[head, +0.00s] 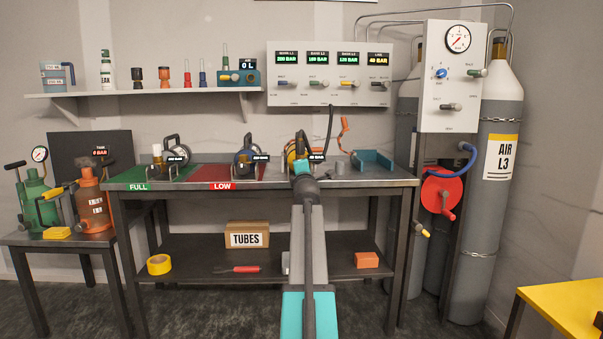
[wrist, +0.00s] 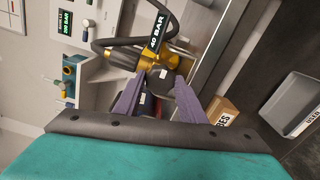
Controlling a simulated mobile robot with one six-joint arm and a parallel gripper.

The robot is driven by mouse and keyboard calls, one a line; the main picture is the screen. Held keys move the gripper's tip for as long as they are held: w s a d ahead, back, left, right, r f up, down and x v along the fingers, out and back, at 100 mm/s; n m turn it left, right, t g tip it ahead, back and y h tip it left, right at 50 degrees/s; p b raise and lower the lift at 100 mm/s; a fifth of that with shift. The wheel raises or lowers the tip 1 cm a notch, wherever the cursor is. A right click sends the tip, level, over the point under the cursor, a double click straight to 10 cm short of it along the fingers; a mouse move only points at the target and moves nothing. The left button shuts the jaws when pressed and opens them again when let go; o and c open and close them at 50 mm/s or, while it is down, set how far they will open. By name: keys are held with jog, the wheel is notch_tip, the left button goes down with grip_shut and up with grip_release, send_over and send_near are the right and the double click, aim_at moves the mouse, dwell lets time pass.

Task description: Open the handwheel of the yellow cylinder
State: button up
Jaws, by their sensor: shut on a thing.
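The yellow cylinder (head: 290,153) lies on the bench toward its right half, partly hidden behind my arm in the head view. In the wrist view its brass-yellow valve (wrist: 152,58) carries a "40 BAR" display (wrist: 157,32). The handwheel (wrist: 160,84) is a dark round knob with a small pale mark, at the end of the valve. My gripper (wrist: 164,78) has its two purple fingers on either side of this handwheel and is shut on it. In the head view my gripper (head: 303,168) is at the valve, and its fingers are hard to make out.
Two other cylinders lie left on the bench (head: 368,183), by the green FULL mat (head: 135,175) and red LOW mat (head: 215,174). A dark hose (wrist: 112,41) meets the valve. A teal holder (head: 375,160) stands right. The wall panel (head: 330,98) hangs behind.

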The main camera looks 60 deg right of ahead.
jog(key=shift+s, duration=0.1)
dwell(0.3)
jog(key=o, duration=1)
jog(key=shift+o, duration=0.2)
jog(key=shift+a, duration=0.1)
jog(key=p+v, duration=0.4)
jog(key=v, duration=0.9)
jog(key=shift+s+a, duration=0.2)
